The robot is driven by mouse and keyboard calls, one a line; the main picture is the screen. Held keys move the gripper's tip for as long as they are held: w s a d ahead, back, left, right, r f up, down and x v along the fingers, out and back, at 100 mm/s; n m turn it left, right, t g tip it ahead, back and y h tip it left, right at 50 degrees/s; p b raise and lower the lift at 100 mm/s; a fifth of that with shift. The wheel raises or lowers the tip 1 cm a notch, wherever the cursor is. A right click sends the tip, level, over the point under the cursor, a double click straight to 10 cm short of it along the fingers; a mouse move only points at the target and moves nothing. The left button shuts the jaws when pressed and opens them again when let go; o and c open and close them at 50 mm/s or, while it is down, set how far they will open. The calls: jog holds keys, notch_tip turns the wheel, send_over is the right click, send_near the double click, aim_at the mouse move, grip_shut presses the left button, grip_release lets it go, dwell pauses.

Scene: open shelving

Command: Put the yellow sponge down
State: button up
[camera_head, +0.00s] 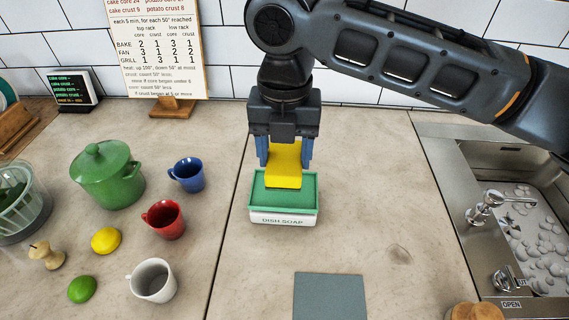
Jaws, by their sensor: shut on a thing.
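My gripper (285,155) points down over the middle of the counter. Its two blue fingers are shut on the yellow sponge (285,165), one on each side. The sponge hangs below the gripper, in front of or over the dish soap tray (283,220), a white box with a green rim and green inside. The sponge's lower end overlaps the tray's green inside in the picture. I cannot tell whether it touches the tray.
A grey-blue square mat (330,297) lies bare at the front. At right is a metal sink (535,165) with a tap (492,205). At left stand a green pot (107,178), blue cup (187,175), red cup (164,219) and white cup (152,280). Counter right of the tray is clear.

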aim_at(284, 157)
jog(key=shift+a+f+p, duration=0.1)
jog(key=shift+f+p, duration=0.2)
jog(key=shift+f, duration=1.7)
jog(key=shift+f, duration=0.1)
jog(key=shift+f, duration=0.25)
jog(key=o, duration=1.1)
notch_tip(284, 157, up, 13)
jog(key=shift+f+b, duration=0.15)
jog(key=shift+b, duration=0.55)
